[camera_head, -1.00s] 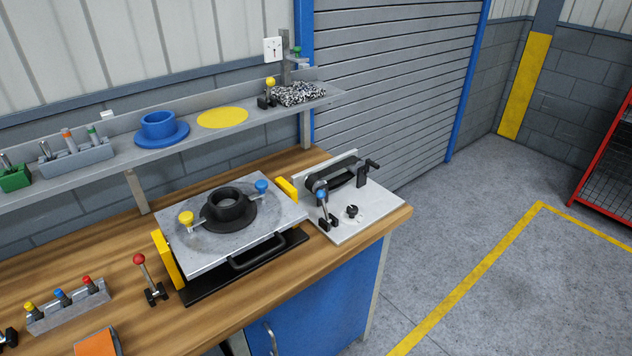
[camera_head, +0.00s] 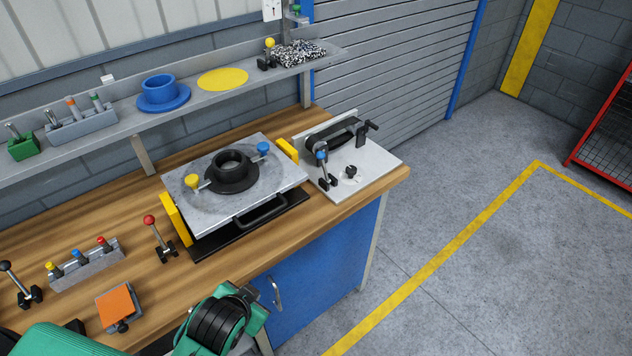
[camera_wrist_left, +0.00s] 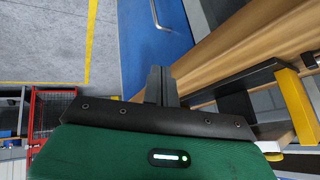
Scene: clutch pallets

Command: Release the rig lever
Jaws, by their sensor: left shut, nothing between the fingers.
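A grey rig plate (camera_head: 372,176) lies at the right end of the bench and carries a black belt unit (camera_head: 336,136). A lever with a blue knob (camera_head: 322,157) stands nearly upright on the plate, in front of the belt unit. A small black knob (camera_head: 351,172) sits beside it. My left gripper (camera_wrist_left: 160,80) is shut and empty in the left wrist view, near the bench's front edge and apart from the lever. In the head view my green left arm is low at the front; its fingertips are hidden. My right gripper is not in view.
A metal pallet (camera_head: 190,217) with a black ring part (camera_head: 231,165) and a black front handle (camera_head: 262,211) stands left of the rig. A red-knobbed lever (camera_head: 157,238) and a black-knobbed lever (camera_head: 18,283) stand further left. A shelf (camera_head: 208,105) runs behind.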

